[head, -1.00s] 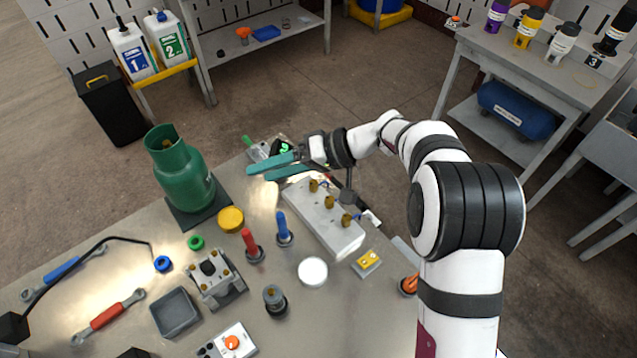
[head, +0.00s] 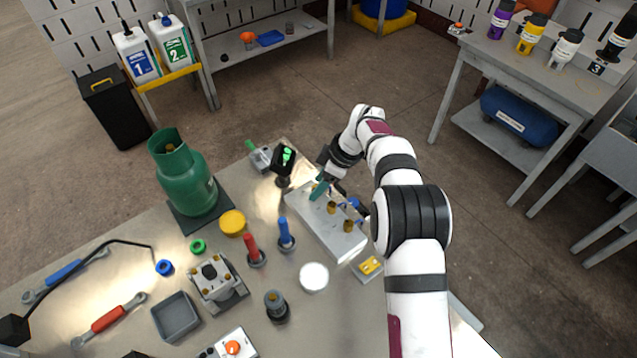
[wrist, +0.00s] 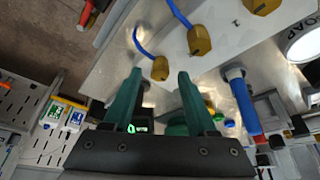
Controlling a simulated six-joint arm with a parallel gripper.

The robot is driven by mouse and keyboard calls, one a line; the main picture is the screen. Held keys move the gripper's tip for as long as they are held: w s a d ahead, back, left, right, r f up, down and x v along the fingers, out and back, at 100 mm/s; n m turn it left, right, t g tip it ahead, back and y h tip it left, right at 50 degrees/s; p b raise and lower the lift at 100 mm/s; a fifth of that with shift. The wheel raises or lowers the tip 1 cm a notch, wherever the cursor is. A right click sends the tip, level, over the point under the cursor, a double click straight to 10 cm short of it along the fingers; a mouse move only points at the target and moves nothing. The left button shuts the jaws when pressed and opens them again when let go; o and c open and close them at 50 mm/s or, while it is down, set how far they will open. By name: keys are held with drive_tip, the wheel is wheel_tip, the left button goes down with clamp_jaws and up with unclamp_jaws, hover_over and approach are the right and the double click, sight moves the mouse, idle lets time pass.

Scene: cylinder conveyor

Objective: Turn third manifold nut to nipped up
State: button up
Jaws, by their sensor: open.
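The manifold (head: 318,228) is a pale grey block on the bench, with brass nuts in a row on top. The middle nut (head: 331,207) and near nut (head: 348,226) show in the head view; the far one is hidden by my gripper (head: 319,190). In the wrist view, a brass nut (wrist: 160,68) appears between the open teal fingertips of my gripper (wrist: 159,76). Two more nuts, a middle one (wrist: 199,40) and another (wrist: 262,5), lie up and right. I cannot tell whether the fingers touch a nut.
Blue lines (wrist: 180,15) run beside the nuts. A blue post (head: 285,232) and a red post (head: 252,248) stand left of the manifold. A dark display with green digits (head: 285,158) stands behind it. A white disc (head: 314,277) and yellow block (head: 370,265) are in front.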

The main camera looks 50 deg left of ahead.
drive_tip(key=shift+s+a+f, duration=0.1)
drive_tip(key=shift+f, duration=0.2)
clamp_jaws()
